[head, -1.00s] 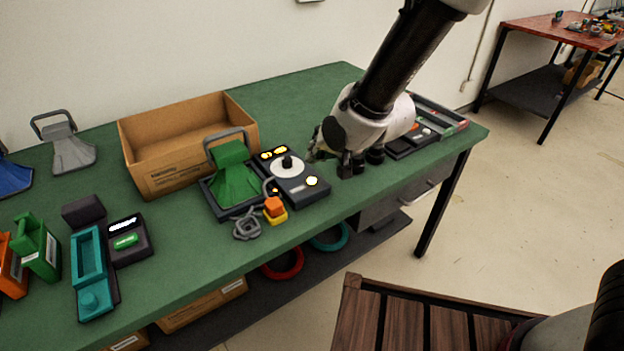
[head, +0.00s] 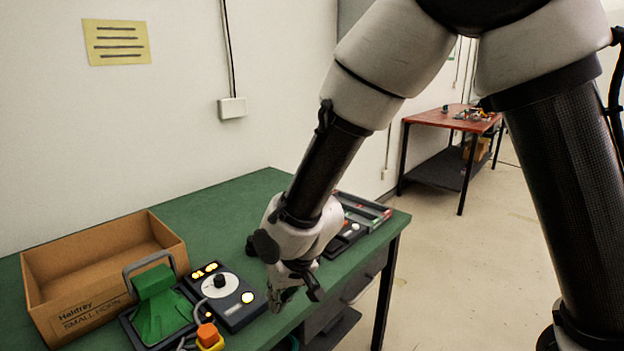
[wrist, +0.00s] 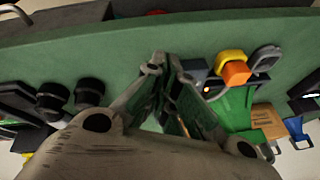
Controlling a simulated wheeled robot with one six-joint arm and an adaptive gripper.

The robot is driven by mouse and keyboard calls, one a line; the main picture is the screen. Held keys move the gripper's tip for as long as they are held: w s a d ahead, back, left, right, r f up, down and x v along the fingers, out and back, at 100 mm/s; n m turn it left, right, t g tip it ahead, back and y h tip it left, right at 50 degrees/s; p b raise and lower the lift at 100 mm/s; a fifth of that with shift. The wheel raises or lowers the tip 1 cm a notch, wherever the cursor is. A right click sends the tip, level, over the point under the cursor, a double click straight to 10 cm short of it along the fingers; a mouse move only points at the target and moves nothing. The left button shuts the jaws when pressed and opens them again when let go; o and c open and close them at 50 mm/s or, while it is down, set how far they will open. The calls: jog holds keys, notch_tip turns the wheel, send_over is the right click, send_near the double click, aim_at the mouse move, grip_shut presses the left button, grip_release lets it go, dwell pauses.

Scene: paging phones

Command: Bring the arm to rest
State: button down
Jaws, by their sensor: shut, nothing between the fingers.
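My gripper (head: 284,298) hangs at the end of my arm over the right part of the green table (head: 225,206), near its front edge. Its fingers come together at the tips and hold nothing; they also show in the wrist view (wrist: 167,66). A dark paging console (head: 222,296) with a round white dial and lit yellow buttons lies just left of my gripper, apart from it. A green phone piece with a grey handle (head: 163,306) sits in a dark cradle left of the console.
An open cardboard box (head: 95,270) stands at the left. An orange and yellow plug (head: 208,336) lies at the front. Dark devices and a tray (head: 362,211) lie at the table's right end. A red table (head: 440,119) stands far back. Bare floor is at the right.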

jog(key=s+d+r+m+h, duration=0.1)
jog(key=d+r, duration=0.6)
jog(key=d, duration=0.8)
jog(key=s+d+r+m+t+h, duration=0.1)
jog(key=s+d+r+m, duration=0.2)
jog(key=d, duration=1.2)
jog(key=s+d+r+m+t+h, duration=0.1)
jog(key=s+d+r+h, duration=0.1)
jog(key=s+d+r, duration=0.5)
jog(key=d+r, duration=0.6)
jog(key=d, duration=0.2)
jog(key=shift+m, duration=0.4)
